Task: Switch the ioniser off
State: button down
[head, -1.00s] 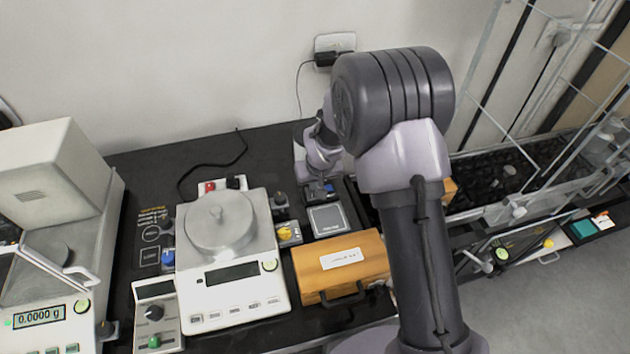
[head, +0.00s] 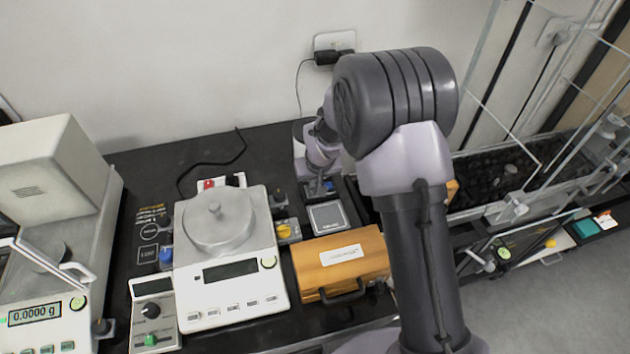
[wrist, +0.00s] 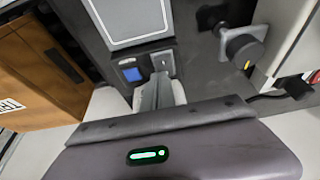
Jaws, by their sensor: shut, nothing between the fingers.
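A dark unit with a pale square plate (head: 327,216) stands on the black table behind the wooden box; I take it to be the ioniser, but its label is too small to read. In the wrist view its plate (wrist: 128,18) is at the top, with a small lit blue square (wrist: 132,74) and a small switch (wrist: 160,60) below it. My gripper (wrist: 160,82) is shut and empty, its fingertips at or just short of the switch; contact cannot be told. In the head view my gripper (head: 319,186) is at the unit's far end, partly hidden by my arm.
A wooden box (head: 322,266) with a dark handle stands in front of the unit. A white balance (head: 210,290) with a round pan is to its left. A dark knob (wrist: 243,50) is right of the fingers in the wrist view.

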jog(key=shift+s+d+f, duration=0.1)
jog(key=shift+s+f, duration=0.55)
jog(key=shift+f, duration=0.05)
jog(key=w+p+v, duration=0.1)
jog(key=p+v, duration=0.4)
jog(key=v, duration=1.3)
jog(key=shift+r, duration=0.35)
jog(key=shift+w, duration=0.2)
